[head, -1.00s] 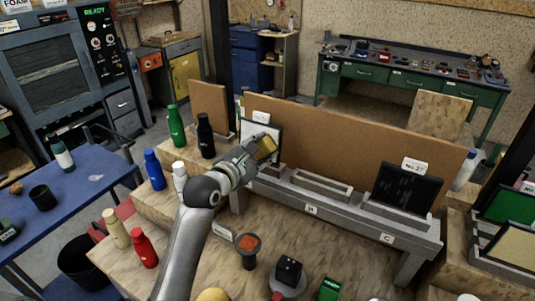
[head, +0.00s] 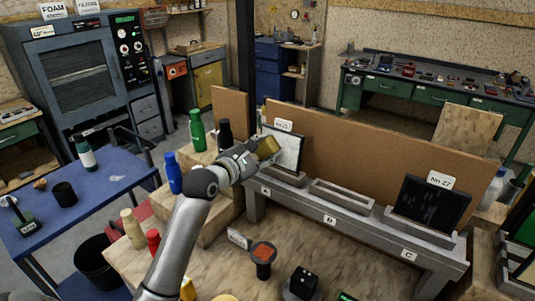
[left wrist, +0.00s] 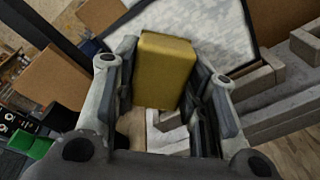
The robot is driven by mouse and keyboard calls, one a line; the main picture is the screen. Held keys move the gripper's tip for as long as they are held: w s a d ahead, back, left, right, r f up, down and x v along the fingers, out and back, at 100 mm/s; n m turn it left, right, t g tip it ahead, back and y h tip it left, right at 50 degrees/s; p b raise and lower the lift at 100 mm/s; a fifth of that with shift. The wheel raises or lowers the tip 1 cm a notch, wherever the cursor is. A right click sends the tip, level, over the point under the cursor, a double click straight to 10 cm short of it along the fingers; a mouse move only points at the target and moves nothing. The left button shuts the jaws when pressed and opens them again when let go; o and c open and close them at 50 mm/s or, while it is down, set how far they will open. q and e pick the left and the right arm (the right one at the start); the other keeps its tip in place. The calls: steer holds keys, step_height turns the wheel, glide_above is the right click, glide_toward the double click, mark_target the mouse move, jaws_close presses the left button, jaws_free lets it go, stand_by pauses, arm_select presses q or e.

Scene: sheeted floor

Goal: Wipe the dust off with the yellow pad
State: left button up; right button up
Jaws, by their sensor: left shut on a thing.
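My left gripper (head: 258,150) is shut on the yellow pad (head: 268,147). In the left wrist view the pad (left wrist: 165,70) sits between the two fingers (left wrist: 170,95). The pad is in front of the left part of a pale, dark-framed panel (head: 288,152), which stands in slot A of the grey rack (head: 345,222). The panel's surface (left wrist: 205,35) looks whitish and mottled up close; I cannot tell whether the pad touches it. A dark panel labelled No 27 (head: 428,204) stands in slot C, with faint marks on it. My right gripper is out of view.
A brown board (head: 370,165) stands behind the rack. The middle slot B (head: 342,196) is empty. Green (head: 197,130), black (head: 225,133) and blue (head: 173,173) bottles stand left of my arm. A red-topped black item (head: 263,258) stands in front of the rack.

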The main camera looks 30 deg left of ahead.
mark_target(300, 149)
arm_select(q)
steer(key=shift+w+a+b, duration=0.2)
steer(key=shift+a+b, duration=0.4)
steer(key=shift+a, duration=1.05)
steer(key=shift+w+r+p, duration=0.2)
steer(key=shift+r+p, duration=0.55)
steer(key=shift+r, duration=0.25)
steer(key=shift+s+d+p, duration=0.15)
steer(key=shift+d+p, duration=0.4)
steer(key=shift+d, duration=2.1)
steer(key=shift+s+d, duration=0.2)
steer(key=shift+d, duration=2.3)
steer(key=shift+d+r+p, duration=0.1)
steer(key=shift+d+p, duration=0.4)
steer(key=shift+p, duration=0.1)
steer(key=shift+d, duration=0.45)
steer(key=shift+s, duration=0.15)
